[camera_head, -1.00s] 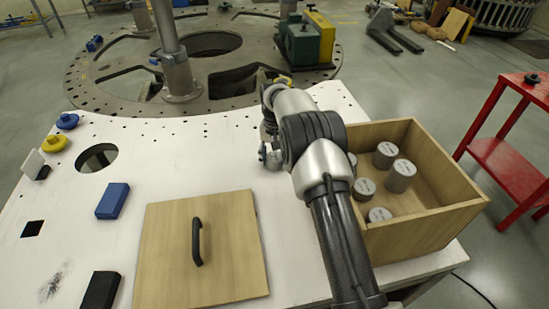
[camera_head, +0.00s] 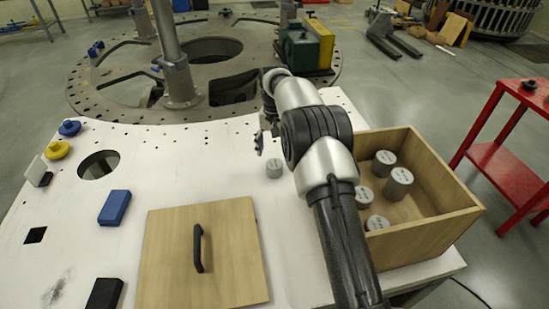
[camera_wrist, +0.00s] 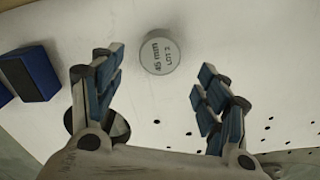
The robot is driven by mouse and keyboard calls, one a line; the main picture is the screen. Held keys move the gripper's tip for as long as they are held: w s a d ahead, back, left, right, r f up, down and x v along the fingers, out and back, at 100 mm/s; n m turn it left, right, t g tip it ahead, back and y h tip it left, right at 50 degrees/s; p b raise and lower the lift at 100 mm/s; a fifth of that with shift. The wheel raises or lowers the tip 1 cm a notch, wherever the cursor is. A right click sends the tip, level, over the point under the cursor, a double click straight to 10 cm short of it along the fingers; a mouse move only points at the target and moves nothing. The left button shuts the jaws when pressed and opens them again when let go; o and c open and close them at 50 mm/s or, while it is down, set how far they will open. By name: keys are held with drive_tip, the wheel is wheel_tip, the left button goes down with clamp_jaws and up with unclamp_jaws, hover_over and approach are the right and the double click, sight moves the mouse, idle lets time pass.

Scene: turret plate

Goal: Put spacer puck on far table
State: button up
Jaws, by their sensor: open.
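A grey spacer puck (camera_head: 274,170) stands upright on the white table (camera_head: 190,165), between the wooden lid and the round plate. In the wrist view the puck (camera_wrist: 159,53) shows its top, marked 45 mm and what looks like LOT 2. My gripper (camera_head: 260,143) is just beyond and above the puck in the head view, partly hidden by my arm. In the wrist view my gripper (camera_wrist: 158,78) is open and empty, its blue-padded fingers apart from the puck. Several similar pucks (camera_head: 398,183) stand in the open wooden box. I cannot tell which table is the far one.
The wooden box (camera_head: 442,225) is right of my arm. A handled wooden lid (camera_head: 165,265) and a blue block (camera_head: 114,207) lie on the white table. A red stand (camera_head: 510,165) is at the right. The big perforated plate (camera_head: 110,75) lies beyond the table.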

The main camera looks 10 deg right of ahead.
wheel_tip(320, 180, up, 5)
wheel_tip(320, 180, up, 11)
drive_tip(key=n+t, duration=0.1)
hover_over(275, 164)
drive_tip(key=s, duration=0.6)
drive_tip(key=s+r+n+t, duration=0.1)
drive_tip(key=s+r, duration=0.8)
drive_tip(key=s, duration=0.5)
drive_tip(key=s+f+n+t, duration=0.1)
drive_tip(key=s+f, duration=0.1)
drive_tip(key=s, duration=1)
drive_tip(key=s+f+n+t, duration=0.1)
drive_tip(key=s+f, duration=0.1)
drive_tip(key=s, duration=1)
drive_tip(key=shift+f+n+t+p, duration=0.3)
drive_tip(key=shift+f+p, duration=0.1)
wheel_tip(275, 164, down, 5)
drive_tip(key=b, duration=0.4)
drive_tip(key=shift+r+b, duration=0.1)
drive_tip(key=shift+b, duration=0.3)
